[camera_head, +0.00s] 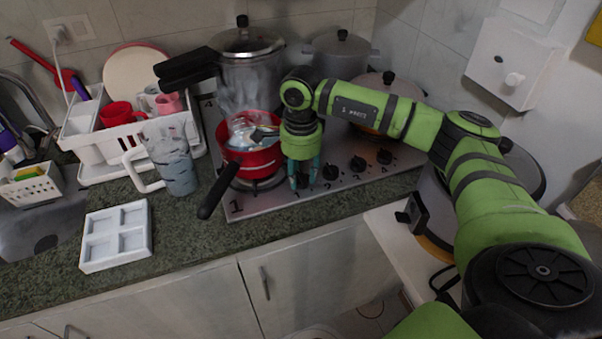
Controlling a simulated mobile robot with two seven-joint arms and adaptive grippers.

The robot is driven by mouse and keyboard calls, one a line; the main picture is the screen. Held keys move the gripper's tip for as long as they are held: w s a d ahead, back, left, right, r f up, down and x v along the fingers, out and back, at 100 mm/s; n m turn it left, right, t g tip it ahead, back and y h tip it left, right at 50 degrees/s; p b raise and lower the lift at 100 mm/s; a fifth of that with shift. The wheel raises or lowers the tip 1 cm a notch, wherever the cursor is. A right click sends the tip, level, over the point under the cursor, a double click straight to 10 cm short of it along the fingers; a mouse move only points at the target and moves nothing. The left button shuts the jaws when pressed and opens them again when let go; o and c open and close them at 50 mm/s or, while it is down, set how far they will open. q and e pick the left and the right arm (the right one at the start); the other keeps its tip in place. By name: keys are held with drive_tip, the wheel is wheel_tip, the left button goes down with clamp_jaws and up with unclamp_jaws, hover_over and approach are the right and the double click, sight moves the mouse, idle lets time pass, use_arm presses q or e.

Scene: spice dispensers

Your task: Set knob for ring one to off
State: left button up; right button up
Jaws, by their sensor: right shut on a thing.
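The stove (268,204) is a steel hob with a row of black knobs along its front right edge. The leftmost knob, for ring one, sits between the fingers of my right gripper (304,180) and is mostly hidden by them. My right gripper points down and is shut on that knob. I cannot read the knob's setting. The other knobs, such as the one beside it (330,172), stand clear to the right. My left gripper is not in view.
A red pan (253,161) sits on the front left ring, its black handle (217,191) jutting over the counter. A pressure cooker (247,43) and other pots stand behind. A blender jug (176,164), dish rack and white tray (116,236) are on the left.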

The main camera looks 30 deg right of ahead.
sight(301, 175)
drive_tip(key=o, duration=1.1)
drive_tip(key=shift+r, duration=0.1)
drive_tip(key=shift+o, duration=0.2)
wheel_tip(301, 175, up, 12)
